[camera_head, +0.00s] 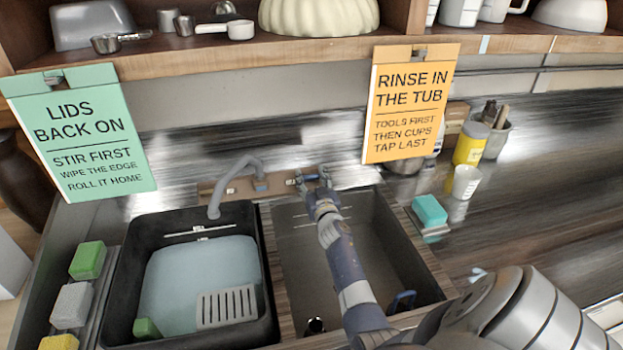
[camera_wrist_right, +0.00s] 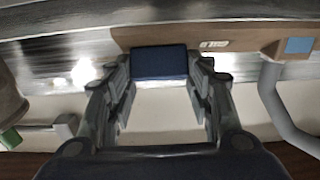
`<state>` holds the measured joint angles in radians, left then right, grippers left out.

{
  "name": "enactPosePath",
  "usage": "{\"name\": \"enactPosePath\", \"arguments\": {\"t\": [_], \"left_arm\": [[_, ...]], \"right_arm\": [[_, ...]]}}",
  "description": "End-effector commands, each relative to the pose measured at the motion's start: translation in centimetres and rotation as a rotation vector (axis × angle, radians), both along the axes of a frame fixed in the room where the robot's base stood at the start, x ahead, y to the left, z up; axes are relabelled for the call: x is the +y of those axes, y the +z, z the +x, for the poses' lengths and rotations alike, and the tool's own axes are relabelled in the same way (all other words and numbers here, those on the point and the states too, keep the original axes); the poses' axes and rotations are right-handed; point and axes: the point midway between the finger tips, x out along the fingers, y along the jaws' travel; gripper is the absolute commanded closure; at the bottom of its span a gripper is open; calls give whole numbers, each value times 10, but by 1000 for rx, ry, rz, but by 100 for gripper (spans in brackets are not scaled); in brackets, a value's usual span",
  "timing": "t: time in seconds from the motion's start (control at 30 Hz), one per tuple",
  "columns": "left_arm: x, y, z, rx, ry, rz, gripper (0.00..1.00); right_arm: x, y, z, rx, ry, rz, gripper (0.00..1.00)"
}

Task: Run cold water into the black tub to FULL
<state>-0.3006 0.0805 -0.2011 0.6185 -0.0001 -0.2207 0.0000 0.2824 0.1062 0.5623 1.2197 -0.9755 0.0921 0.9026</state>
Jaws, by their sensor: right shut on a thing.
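The black tub (camera_head: 126,290) stands at the left of the sink. Pale blue water (camera_head: 200,268) lies in it, its surface below a white line (camera_head: 198,231) on the back inner wall; the line's lettering is too small to read. The grey spout (camera_head: 240,170) arches over the tub's back edge; I see no clear stream from it. My right gripper (camera_head: 314,181) is at the back wall, right of the spout. The right wrist view shows its fingers shut on a dark blue tap handle (camera_wrist_right: 158,62), beside a small label (camera_wrist_right: 213,44). My left gripper is not in view.
A slotted grey piece (camera_head: 227,307) and a green block (camera_head: 147,328) are in the tub. Sponges (camera_head: 88,260) line its left. A teal sponge (camera_head: 429,210) and yellow container (camera_head: 470,144) stand right.

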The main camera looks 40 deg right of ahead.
Motion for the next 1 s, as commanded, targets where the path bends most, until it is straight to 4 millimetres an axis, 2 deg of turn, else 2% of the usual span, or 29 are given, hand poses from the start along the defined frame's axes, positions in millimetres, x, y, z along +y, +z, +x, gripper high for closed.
{"name": "enactPosePath", "arguments": {"t": [0.5,1.0], "left_arm": [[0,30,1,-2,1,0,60],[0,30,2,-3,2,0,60]], "right_arm": [[-5,1,-2,100,258,-171,76],[-6,-1,-2,183,498,-324,76]]}}
